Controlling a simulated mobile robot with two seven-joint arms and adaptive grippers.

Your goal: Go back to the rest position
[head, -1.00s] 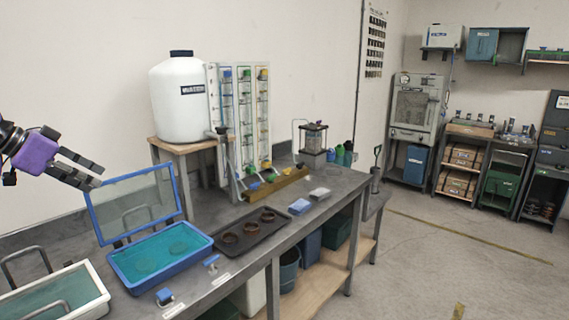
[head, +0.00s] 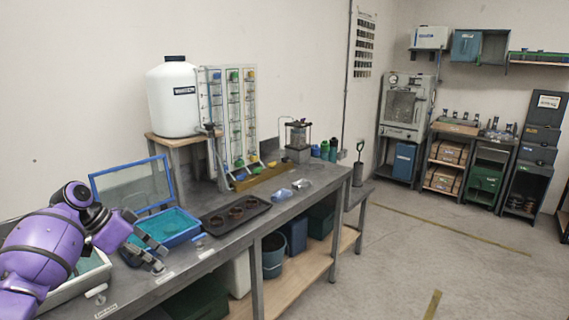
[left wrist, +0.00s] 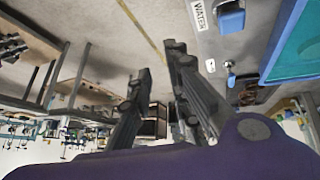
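My left arm is purple and comes in from the left in the head view. Its left gripper (head: 157,257) is in front of the blue tray (head: 172,228), near the front edge of the grey bench (head: 200,262). The two dark fingers are spread with a gap between them, and nothing is between them. In the left wrist view the fingers (left wrist: 160,62) are also apart and empty. My right gripper does not show in either view.
The blue tray has a raised framed lid (head: 133,187). A dark tray (head: 263,206) with several brown rings lies to its right. A white tank (head: 172,105) stands behind on a stand. The floor (head: 400,260) right of the bench is open.

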